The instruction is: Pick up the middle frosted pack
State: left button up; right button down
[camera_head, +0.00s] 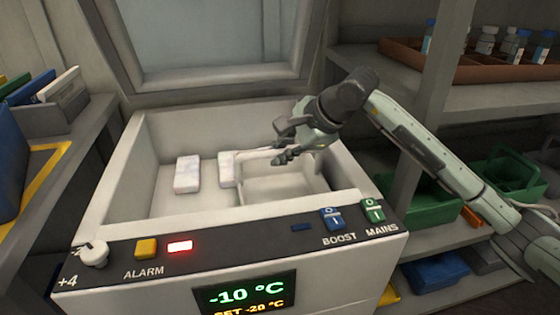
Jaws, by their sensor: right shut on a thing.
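Two white frosted packs lie in the open chest freezer (125,175). The left pack (187,174) lies clear on the freezer floor. The other pack (227,169) lies just left of a pale inner basket (283,189), close against its left side. No third pack can be made out. My right gripper (284,152) reaches in from the right over the basket. It is shut, seemingly on the basket's far rim, but the fingers hide the exact contact. It is to the right of both packs and apart from them. My left gripper is not in view.
The freezer's front panel has an alarm button (147,248), a knob (95,254), switches (333,218) and a display reading -10 °C (246,293). The raised lid (210,75) stands behind. Shelves with a vial tray (470,72) and green crates (425,200) flank the right.

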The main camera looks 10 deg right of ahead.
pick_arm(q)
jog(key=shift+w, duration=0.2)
pick_arm(e)
jog(key=shift+f, duration=1.2)
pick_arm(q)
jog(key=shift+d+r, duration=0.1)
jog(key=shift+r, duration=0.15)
pick_arm(e)
jog(key=c, duration=1.5)
grip_release()
jog(key=shift+s+d+r, duration=0.1)
jog(key=shift+d+r, duration=0.05)
jog(key=shift+r, duration=0.15)
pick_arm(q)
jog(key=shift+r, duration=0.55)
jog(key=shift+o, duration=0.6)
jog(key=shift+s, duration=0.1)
pick_arm(e)
jog(key=v, duration=1.1)
jog(key=shift+s, duration=0.15)
